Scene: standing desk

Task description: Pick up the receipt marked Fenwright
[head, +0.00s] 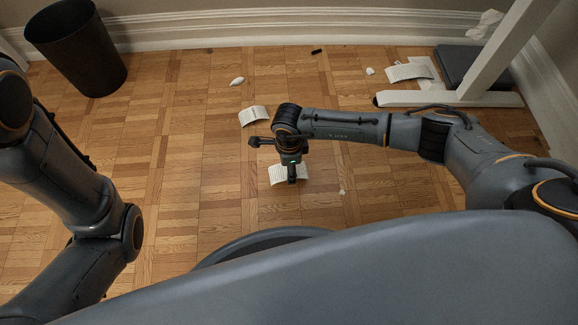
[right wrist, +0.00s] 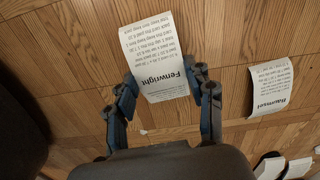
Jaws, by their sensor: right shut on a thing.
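The receipt marked Fenwright (right wrist: 155,50) is a white slip with its printing upside down in the right wrist view. My right gripper (right wrist: 165,84) is shut on it, with one finger at each side edge near the printed name. In the head view the receipt (head: 277,174) shows partly behind my right gripper (head: 292,177), low over the parquet floor. I cannot tell whether it touches the floor. My left arm shows at the left of the head view, but its gripper is out of view.
Another receipt (right wrist: 270,85), its name starting "Baum", lies apart on the right. A curled receipt (head: 254,115), crumpled paper (head: 237,81) and papers (head: 408,71) lie on the floor. A dark bin (head: 75,50) stands back left, a white desk leg (head: 500,50) back right.

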